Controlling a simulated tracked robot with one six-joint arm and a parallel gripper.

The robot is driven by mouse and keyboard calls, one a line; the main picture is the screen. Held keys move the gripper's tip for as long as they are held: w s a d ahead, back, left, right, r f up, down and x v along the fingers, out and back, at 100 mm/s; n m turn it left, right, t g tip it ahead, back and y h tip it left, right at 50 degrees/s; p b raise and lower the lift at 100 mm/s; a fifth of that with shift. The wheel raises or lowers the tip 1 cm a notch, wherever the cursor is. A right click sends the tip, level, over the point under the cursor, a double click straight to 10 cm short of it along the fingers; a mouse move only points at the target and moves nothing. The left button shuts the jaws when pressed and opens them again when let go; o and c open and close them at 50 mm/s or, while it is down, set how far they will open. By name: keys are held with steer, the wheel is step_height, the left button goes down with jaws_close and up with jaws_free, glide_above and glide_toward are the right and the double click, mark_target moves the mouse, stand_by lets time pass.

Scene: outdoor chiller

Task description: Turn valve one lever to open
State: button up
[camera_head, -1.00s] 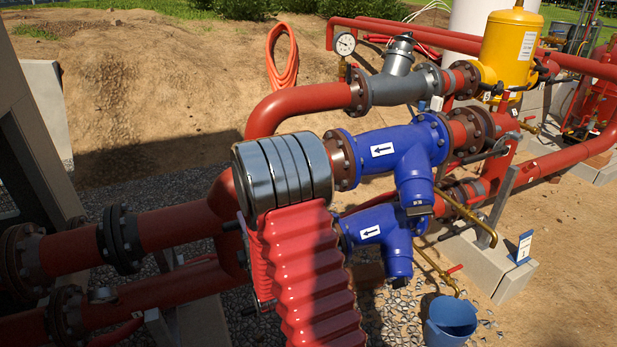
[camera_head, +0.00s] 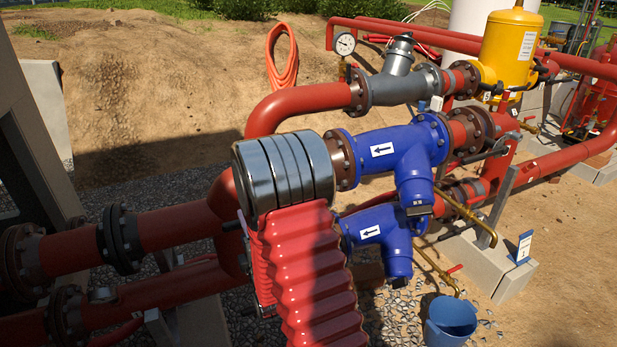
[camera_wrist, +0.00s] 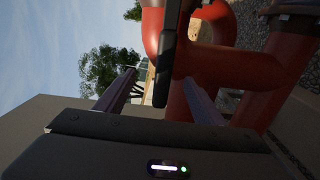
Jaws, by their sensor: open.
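A black lever (camera_wrist: 168,50) shows in the wrist view, running down from the top edge to a rounded end. It lies between the two fingers of my gripper (camera_wrist: 160,80), which is open. I see gaps on both sides of the lever, so the fingers look apart from it. Red pipe stands behind it on the right. In the head view, my arm, with its grey end and red ribbed sleeve, hides my gripper. No valve number is readable.
Blue fittings with arrow labels (camera_head: 382,150) sit right of my arm. Red flanged pipes (camera_head: 160,226) run to the left. A blue bucket (camera_head: 450,320) stands on gravel at the lower right. A yellow vessel (camera_head: 508,48) and a gauge (camera_head: 345,44) are behind.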

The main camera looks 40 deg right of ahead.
steer(key=v, duration=0.5)
steer(key=shift+s+a, duration=0.1)
steer(key=shift+s, duration=0.15)
stand_by(0.3)
step_height(320, 180, up, 10)
stand_by(1.0)
stand_by(0.6)
